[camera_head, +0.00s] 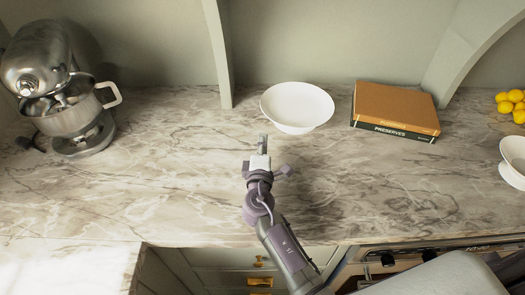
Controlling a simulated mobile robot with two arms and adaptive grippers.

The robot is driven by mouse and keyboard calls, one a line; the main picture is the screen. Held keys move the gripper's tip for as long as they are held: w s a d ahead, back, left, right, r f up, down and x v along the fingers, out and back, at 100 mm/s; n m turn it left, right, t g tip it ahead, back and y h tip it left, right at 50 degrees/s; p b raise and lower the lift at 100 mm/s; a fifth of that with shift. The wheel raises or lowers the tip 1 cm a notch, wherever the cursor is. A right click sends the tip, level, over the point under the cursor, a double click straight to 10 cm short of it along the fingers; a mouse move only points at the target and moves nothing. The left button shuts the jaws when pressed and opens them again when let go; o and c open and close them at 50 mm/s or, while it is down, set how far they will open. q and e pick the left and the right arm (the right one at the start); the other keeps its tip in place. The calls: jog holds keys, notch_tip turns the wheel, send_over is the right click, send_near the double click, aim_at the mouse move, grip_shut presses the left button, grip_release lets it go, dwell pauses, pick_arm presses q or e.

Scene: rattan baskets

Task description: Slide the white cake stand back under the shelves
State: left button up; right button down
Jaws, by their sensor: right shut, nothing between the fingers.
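The white cake stand (298,104) stands on the marble counter near the back wall, between two shelf uprights. It looks like a shallow round dish; its foot is mostly hidden beneath it. My right gripper (263,139) is shut and empty, just in front of the stand's lower left side. A small gap seems to show between fingertips and stand, but I cannot tell whether they touch. My left gripper is not in view.
A steel mixer (62,85) is far left. Lemons (513,102) and a white bowl (514,160) are at the right edge. The left-middle counter (165,165) is clear.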

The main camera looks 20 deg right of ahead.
jog(key=x, duration=0.4)
jog(key=shift+a, duration=0.1)
jog(key=d, duration=0.1)
jog(key=s+d+p, duration=0.1)
jog(key=d, duration=0.1)
jog(key=shift+d+p, duration=0.25)
jog(key=shift+p, duration=0.05)
jog(key=shift+s+d, duration=0.1)
jog(key=shift+d, duration=0.1)
